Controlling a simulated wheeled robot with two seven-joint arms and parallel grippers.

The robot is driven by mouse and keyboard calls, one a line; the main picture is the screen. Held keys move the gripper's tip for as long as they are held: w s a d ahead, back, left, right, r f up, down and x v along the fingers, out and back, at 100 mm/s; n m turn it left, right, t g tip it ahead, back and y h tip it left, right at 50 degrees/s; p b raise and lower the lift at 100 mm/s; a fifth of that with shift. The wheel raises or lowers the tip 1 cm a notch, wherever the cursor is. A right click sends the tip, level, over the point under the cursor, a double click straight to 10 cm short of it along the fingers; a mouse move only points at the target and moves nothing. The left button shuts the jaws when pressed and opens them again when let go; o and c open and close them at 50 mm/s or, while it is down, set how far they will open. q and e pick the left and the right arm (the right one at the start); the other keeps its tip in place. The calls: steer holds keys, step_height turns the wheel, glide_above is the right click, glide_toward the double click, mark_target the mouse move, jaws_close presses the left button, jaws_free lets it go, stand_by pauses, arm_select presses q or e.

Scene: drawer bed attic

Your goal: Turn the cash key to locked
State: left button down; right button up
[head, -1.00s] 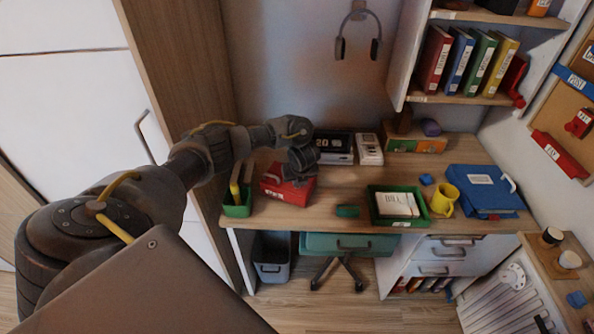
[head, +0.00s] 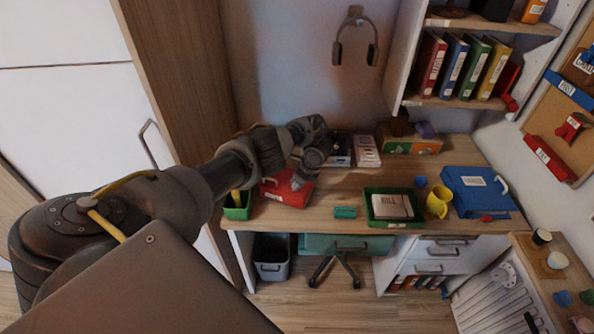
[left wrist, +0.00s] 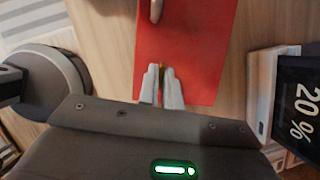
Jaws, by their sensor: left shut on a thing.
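The red cash box (head: 287,190) sits at the left of the desk, and its red surface (left wrist: 205,45) fills the middle of the left wrist view. My left gripper (head: 297,182) is at the box, its arm reaching in from the left. In the left wrist view the fingertips (left wrist: 161,72) are close together against the red face. A small yellowish bit, seemingly the key (left wrist: 163,72), shows between them. The fingers hide most of it, so its angle cannot be told. My right gripper is not in view.
A dark display (left wrist: 296,105) reading 20 % stands close to the right in the left wrist view. A green pen holder (head: 238,208) is left of the box. A green tray (head: 394,221) and yellow mug (head: 438,203) stand to the right.

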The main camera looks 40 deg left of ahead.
arm_select(q)
steer(key=shift+n, duration=0.7)
steer(key=c, duration=1.6)
jaws_free()
steer(key=shift+a, duration=0.1)
steer(key=v, duration=0.5)
steer(key=shift+w+p, duration=0.2)
steer(key=shift+p, duration=0.1)
steer(key=p+v, duration=0.4)
steer(key=v, duration=0.1)
steer(key=shift+r, duration=0.4)
